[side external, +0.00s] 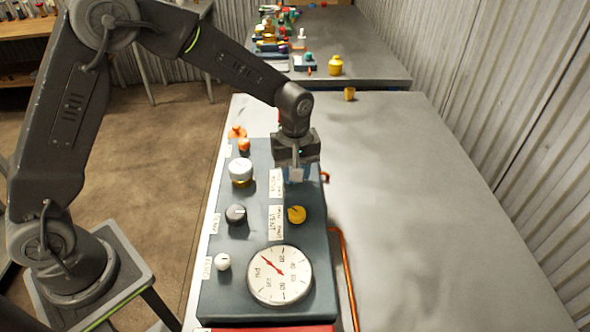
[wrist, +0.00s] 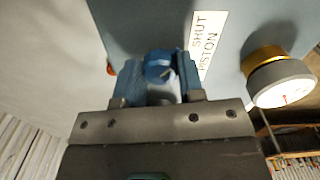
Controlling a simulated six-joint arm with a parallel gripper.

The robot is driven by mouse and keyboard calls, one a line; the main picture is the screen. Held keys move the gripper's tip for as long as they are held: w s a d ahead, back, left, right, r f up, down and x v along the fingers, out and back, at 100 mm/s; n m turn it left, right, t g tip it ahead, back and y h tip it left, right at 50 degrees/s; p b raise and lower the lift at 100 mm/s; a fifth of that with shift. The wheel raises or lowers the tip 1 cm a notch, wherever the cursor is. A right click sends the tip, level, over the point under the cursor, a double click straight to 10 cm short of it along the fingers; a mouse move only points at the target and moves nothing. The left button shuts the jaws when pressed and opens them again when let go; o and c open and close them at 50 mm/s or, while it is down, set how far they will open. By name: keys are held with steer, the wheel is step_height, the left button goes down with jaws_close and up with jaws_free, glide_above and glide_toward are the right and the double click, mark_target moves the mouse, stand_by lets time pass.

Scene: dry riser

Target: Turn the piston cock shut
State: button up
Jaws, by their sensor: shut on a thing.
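The piston cock (wrist: 158,66) is a blue knob on the blue-grey panel, beside a white label (wrist: 207,45) reading "SHUT" and "PISTON". My gripper (wrist: 160,78) has its two fingers on either side of the knob and is shut on it in the wrist view. In the side external view my gripper (side external: 295,176) points down over the panel (side external: 250,190), and the knob is mostly hidden by it. Which way the cock is turned cannot be told.
The bench to the right is clear.

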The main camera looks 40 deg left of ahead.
steer(key=o, duration=0.9)
step_height(320, 180, up, 14)
steer(key=shift+f, duration=0.1)
stand_by(0.4)
